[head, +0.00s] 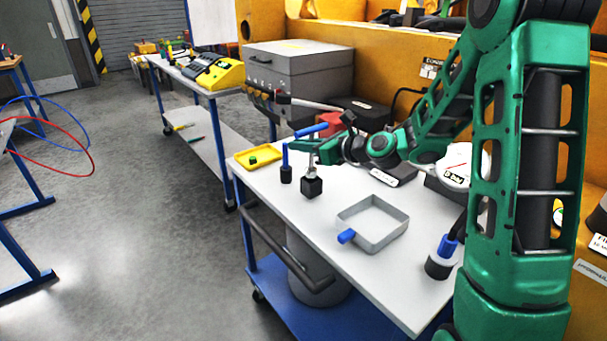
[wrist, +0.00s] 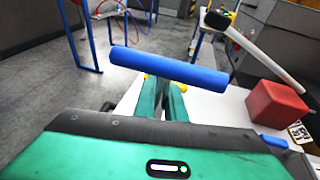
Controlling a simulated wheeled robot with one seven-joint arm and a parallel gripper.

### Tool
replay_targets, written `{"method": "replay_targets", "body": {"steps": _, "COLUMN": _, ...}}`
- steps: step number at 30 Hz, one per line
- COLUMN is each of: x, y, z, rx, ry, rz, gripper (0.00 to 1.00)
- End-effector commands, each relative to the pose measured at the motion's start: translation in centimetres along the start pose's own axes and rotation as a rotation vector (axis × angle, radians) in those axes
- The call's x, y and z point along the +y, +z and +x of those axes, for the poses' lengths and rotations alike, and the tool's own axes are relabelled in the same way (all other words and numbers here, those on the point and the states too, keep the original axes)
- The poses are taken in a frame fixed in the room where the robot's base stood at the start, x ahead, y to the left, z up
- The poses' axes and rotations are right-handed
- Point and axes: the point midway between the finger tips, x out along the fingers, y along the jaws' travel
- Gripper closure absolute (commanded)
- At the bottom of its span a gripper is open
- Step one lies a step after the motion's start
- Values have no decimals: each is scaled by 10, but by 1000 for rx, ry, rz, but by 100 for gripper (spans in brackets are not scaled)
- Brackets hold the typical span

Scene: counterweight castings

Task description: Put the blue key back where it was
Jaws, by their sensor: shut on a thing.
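The blue key shows as a blue bar (head: 311,131) at my gripper (head: 308,147) above the worktable. In the wrist view the bar (wrist: 168,68) lies crosswise beyond the green fingers (wrist: 164,100), slightly tilted. My gripper is shut on the key; the fingers hide part of it. Directly below the gripper are a short silver piece and a black block (head: 311,188); I cannot tell whether they belong to the key or stand on the table. Left of it a blue upright (head: 285,156) stands in a small black base (head: 286,175).
A black base (head: 438,268) with a blue top stands to the right. A yellow tray (head: 240,160) is at the far left corner. A red block (wrist: 277,105) is near the gripper.

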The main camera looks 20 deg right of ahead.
Motion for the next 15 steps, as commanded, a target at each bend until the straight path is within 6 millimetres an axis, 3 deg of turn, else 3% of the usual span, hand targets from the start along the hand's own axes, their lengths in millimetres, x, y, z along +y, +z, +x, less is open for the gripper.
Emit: {"method": "replay_targets", "body": {"steps": 15, "x": 0, "y": -54, "z": 14, "rx": -1, "ry": 0, "rz": 3, "gripper": 100}}
